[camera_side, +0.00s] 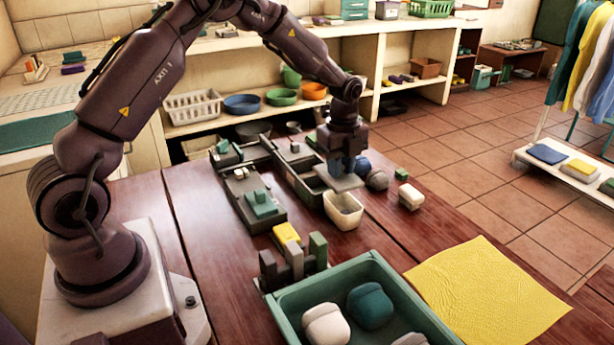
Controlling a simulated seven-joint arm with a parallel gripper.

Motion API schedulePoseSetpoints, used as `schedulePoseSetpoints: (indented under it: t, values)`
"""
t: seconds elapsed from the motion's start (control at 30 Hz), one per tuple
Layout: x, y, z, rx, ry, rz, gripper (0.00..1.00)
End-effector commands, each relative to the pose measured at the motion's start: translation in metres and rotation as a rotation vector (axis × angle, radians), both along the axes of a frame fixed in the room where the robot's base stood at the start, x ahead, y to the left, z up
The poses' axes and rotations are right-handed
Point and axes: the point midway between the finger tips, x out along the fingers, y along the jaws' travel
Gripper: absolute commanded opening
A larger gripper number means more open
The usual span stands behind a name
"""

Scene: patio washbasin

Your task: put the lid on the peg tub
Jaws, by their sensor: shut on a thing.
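My gripper (341,168) points down over the far middle of the wooden table and is shut on a flat, pale grey lid (347,182). The lid looks roughly level. A small cream tub (343,213), which looks like the peg tub, stands upright on the table. In this view the lid shows just above and behind the tub's far rim. I cannot tell how high the lid is or whether it touches the rim. The tub's top shows open toward the camera, and its contents are not clear.
Dark grey trays (249,198) with blocks stand left of the tub. Rolled bundles (377,180) and a pale block (411,196) are to its right. A green bin (388,273) with bundles and a yellow cloth (487,295) lie in front.

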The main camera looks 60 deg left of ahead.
Motion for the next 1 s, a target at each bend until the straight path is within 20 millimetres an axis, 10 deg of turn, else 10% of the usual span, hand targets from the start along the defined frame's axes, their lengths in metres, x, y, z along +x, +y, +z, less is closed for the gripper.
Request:
schedulePoseSetpoints:
  t: [1.0]
  values:
    - [0.018,0.000,-0.061,-0.001,-0.008,0.002,0.00]
